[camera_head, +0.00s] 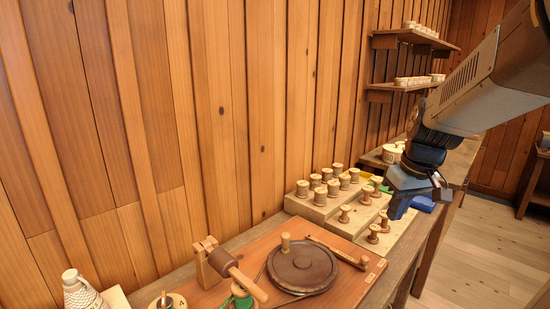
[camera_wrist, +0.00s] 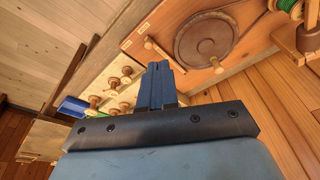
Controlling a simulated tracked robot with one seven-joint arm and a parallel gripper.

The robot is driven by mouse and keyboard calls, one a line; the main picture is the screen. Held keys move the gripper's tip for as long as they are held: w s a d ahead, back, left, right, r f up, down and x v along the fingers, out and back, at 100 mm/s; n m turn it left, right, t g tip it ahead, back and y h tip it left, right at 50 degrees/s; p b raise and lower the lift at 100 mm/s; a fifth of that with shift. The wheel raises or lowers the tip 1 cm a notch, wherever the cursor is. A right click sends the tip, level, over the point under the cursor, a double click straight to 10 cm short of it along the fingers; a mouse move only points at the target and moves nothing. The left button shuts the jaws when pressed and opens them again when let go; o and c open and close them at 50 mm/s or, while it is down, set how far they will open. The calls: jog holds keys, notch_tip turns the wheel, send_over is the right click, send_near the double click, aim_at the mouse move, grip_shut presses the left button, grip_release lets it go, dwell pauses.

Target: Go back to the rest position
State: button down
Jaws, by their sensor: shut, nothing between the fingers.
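My gripper (camera_head: 401,206) hangs at the right in the head view, above the front edge of the bench. In the wrist view its two dark fingers (camera_wrist: 161,84) are pressed together with nothing between them. Turned wooden spools (camera_head: 345,213) stand on pale stepped blocks (camera_head: 313,210) left of the gripper. Some spools (camera_wrist: 113,83) also show in the wrist view, left of the fingers. The gripper appears clear of the spools and the bench top.
A reddish board (camera_head: 345,289) carries a dark round wheel (camera_head: 302,268) and a wooden mallet-like piece (camera_head: 236,270). Two wall shelves (camera_head: 410,38) hold small pale spools. Open floor (camera_head: 490,245) lies to the right of the bench.

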jog(key=s+a+r+m+t, duration=0.1)
jog(key=s+r, duration=0.2)
jog(key=s, duration=0.2)
jog(key=s+a+r+m+t+h, duration=0.1)
jog(key=s+a+r+t, duration=0.1)
jog(key=s, duration=0.3)
jog(key=shift+s+a+r+m, duration=0.15)
jog(key=shift+s+r+m, duration=0.1)
jog(key=shift+r+m, duration=0.15)
dwell(0.4)
